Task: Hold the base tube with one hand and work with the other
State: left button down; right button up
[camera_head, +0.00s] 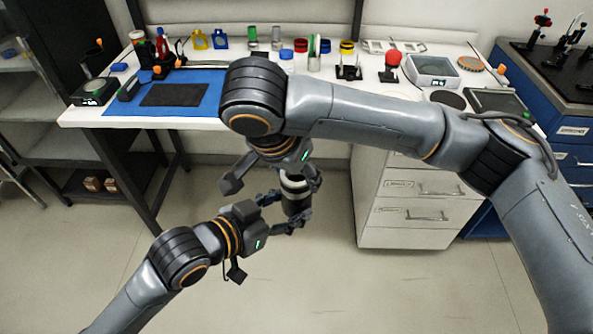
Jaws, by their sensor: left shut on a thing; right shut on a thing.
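A dark tube with a silver band near its top (295,186) is held upright in mid-air in front of the bench, above the floor. My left gripper (287,213) comes in from the lower left and is shut on the lower part of the tube. My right gripper (296,178) reaches down from above and is shut at the upper end of the tube. My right wrist and fingers hide the top of the tube. I cannot tell whether the upper end is a separate piece.
The white bench (200,123) behind holds a blue mat (207,98) with a black pad (175,94). Several small holders and coloured parts stand along its back. A white drawer unit (410,215) stands under the bench at right of the grippers. The floor around the grippers is clear.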

jog(key=m+h, duration=0.1)
jog(key=m, duration=0.2)
jog(key=m+g+h, duration=0.1)
jog(key=m, duration=0.2)
jog(key=shift+a+g, duration=0.1)
jog(key=shift+g, duration=0.2)
jog(key=m, duration=0.2)
jog(key=m+g, duration=0.1)
jog(key=m, duration=0.1)
jog(key=shift+m+g+h, duration=0.3)
jog(key=o, duration=1.2)
jog(key=shift+c, duration=0.2)
jog(key=shift+r, duration=2.25)
jog(key=shift+c, duration=0.4)
